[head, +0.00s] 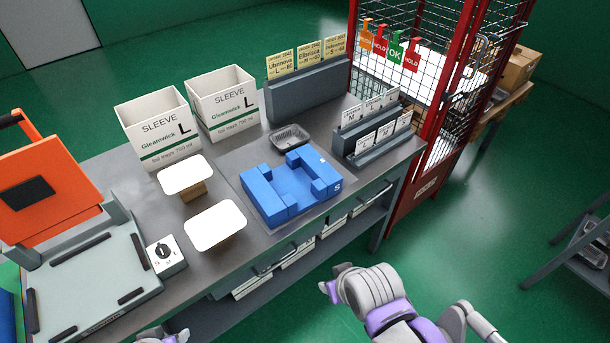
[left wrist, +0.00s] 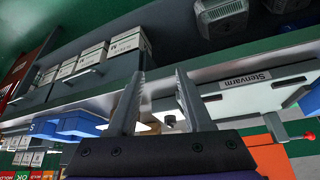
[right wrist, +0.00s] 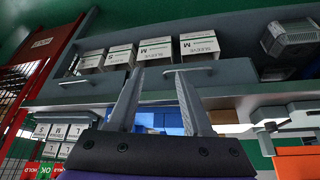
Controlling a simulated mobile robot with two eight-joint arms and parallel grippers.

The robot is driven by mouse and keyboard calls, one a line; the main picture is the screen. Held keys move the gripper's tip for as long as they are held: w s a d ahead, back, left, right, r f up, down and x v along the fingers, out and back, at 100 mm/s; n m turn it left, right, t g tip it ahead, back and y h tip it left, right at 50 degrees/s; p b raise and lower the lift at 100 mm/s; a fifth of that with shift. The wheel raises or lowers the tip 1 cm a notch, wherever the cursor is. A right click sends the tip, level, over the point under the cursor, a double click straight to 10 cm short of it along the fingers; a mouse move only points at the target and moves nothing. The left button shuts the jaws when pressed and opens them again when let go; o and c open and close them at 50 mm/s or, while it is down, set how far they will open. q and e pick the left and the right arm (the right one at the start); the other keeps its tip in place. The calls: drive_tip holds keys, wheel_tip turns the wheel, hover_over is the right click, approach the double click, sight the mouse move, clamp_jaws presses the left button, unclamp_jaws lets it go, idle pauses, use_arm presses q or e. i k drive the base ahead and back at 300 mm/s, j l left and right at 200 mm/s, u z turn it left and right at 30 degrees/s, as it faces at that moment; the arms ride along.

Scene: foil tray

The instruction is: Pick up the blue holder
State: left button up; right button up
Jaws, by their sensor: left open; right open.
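The blue holder (head: 293,183) is a low block with a stepped recess and an S mark. It sits on a thin grey plate on the workbench, near the front edge. In the left wrist view it shows at the left (left wrist: 82,124); in the right wrist view it shows behind the fingers (right wrist: 165,117). My right gripper (head: 331,287) is in front of the bench, apart from the holder; its fingers (right wrist: 158,75) are spread and empty. My left gripper (head: 168,337) is barely in the head view at the bottom edge; its fingers (left wrist: 160,73) are spread and empty.
A black tray (head: 290,136) lies behind the holder. Two white sleeve boxes (head: 222,103), two white-topped stands (head: 215,226), a dial box (head: 165,254) and an orange-lidded machine (head: 50,195) stand left. Card racks (head: 372,138) stand right, beside a red mesh cage (head: 437,110).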

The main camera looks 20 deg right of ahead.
sight(280, 194)
drive_tip(key=i+l, duration=0.1)
drive_tip(key=l, duration=1.05)
drive_tip(key=i+l, duration=0.15)
drive_tip(key=l, duration=0.45)
